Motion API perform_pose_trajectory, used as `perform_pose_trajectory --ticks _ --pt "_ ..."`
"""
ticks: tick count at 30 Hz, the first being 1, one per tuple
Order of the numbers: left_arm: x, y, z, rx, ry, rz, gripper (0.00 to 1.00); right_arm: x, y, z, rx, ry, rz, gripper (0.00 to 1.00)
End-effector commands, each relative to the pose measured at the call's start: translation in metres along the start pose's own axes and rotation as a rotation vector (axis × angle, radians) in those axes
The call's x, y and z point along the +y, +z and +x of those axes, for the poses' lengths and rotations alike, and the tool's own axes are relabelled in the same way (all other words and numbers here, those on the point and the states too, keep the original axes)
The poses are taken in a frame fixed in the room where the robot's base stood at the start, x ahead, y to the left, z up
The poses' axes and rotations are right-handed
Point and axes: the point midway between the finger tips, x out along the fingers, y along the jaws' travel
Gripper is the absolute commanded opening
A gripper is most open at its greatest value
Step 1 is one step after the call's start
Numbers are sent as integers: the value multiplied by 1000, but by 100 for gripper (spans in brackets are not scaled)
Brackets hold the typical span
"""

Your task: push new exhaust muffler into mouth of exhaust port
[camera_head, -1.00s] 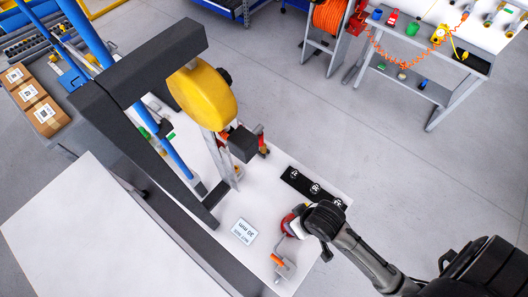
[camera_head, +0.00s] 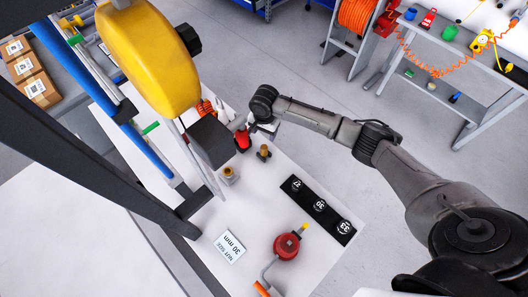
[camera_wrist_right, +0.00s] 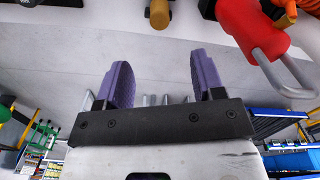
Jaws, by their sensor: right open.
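A brass-coloured cylindrical part (camera_head: 264,153) stands on the white table, and a second one (camera_head: 229,174) stands to its left. I cannot tell which is the new exhaust muffler. My right gripper (camera_head: 252,130) is beyond the first brass part, beside a red object (camera_head: 243,141). In the right wrist view its purple fingers (camera_wrist_right: 160,80) are apart and empty, with a brass cylinder (camera_wrist_right: 160,13) beyond them. My left gripper is not in view.
A black strip with numbered sockets (camera_head: 319,205) and a sign reading 30 mm (camera_head: 230,246) lie on the table. A yellow hanging unit (camera_head: 150,58) and a dark frame occupy the left. White table surface is clear between the brass parts and red tool.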

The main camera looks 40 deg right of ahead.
Motion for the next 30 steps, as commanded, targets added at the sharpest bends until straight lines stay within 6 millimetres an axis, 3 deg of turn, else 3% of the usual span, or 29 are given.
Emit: perform_pose_trajectory --ticks 12,22,30 --pt "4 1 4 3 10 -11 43 0 -2 66 1 2 12 62" --pt "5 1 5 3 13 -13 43 0 -2 84 1 2 9 62" --pt "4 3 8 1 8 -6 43 0 -3 120 0 3 11 62"
